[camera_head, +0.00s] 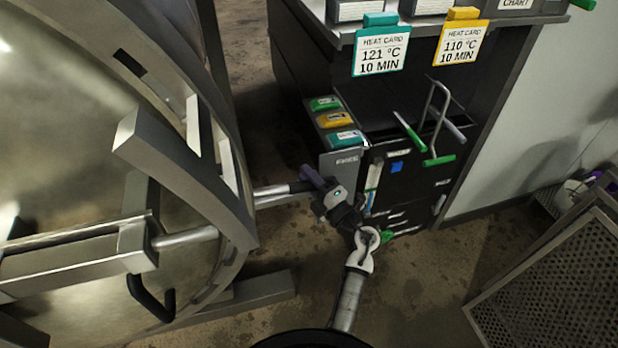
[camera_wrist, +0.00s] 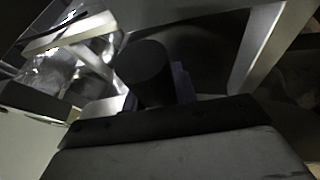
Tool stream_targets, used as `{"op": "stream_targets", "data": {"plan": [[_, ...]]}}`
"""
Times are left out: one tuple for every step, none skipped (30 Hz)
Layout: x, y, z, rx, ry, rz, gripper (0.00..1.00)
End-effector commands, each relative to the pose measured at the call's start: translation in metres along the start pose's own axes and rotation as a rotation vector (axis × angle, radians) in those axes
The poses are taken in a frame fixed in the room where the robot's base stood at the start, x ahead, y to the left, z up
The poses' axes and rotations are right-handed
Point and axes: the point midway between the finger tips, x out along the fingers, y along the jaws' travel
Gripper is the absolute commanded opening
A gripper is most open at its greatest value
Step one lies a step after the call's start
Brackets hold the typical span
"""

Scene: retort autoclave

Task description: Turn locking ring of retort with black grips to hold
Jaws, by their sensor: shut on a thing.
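The retort (camera_head: 60,110) fills the left of the head view, with its large round metal door and the curved steel locking ring (camera_head: 185,165) around it. A steel bar with a black grip (camera_head: 300,187) sticks out to the right from the ring. My gripper (camera_head: 318,184) is shut on this black grip at its end. In the wrist view the dark cylindrical grip (camera_wrist: 145,75) stands between the jaws, close to the camera. A second, black bent handle (camera_head: 150,298) shows lower on the door. The fingertips are partly hidden.
A perforated metal crate (camera_head: 555,275) is at the lower right. Floor between is clear.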

Motion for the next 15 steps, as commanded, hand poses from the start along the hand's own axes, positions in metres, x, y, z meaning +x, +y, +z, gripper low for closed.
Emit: {"op": "stream_targets", "data": {"plan": [[-0.001,-0.002,0.0,0.001,0.0,0.0,0.0],[-0.001,-0.004,0.0,0.003,0.0,0.0,0.0],[-0.002,-0.008,-0.001,0.007,0.0,0.002,0.0],[-0.002,-0.013,-0.001,0.011,-0.001,0.003,0.0],[-0.003,-0.018,-0.002,0.016,-0.001,0.005,0.0],[-0.005,-0.028,-0.003,0.025,-0.002,0.007,0.0],[-0.006,-0.036,-0.004,0.033,-0.003,0.008,0.0],[-0.007,-0.044,-0.006,0.043,-0.005,0.01,0.0],[-0.009,-0.056,-0.008,0.055,-0.006,0.012,0.0],[-0.01,-0.063,-0.009,0.063,-0.006,0.014,0.0],[-0.011,-0.07,-0.01,0.071,-0.006,0.017,0.0],[-0.013,-0.079,-0.012,0.079,-0.007,0.021,0.0],[-0.013,-0.086,-0.013,0.086,-0.008,0.023,0.0],[-0.015,-0.093,-0.015,0.094,-0.009,0.027,0.0],[-0.016,-0.102,-0.016,0.105,-0.011,0.031,0.0]]}}
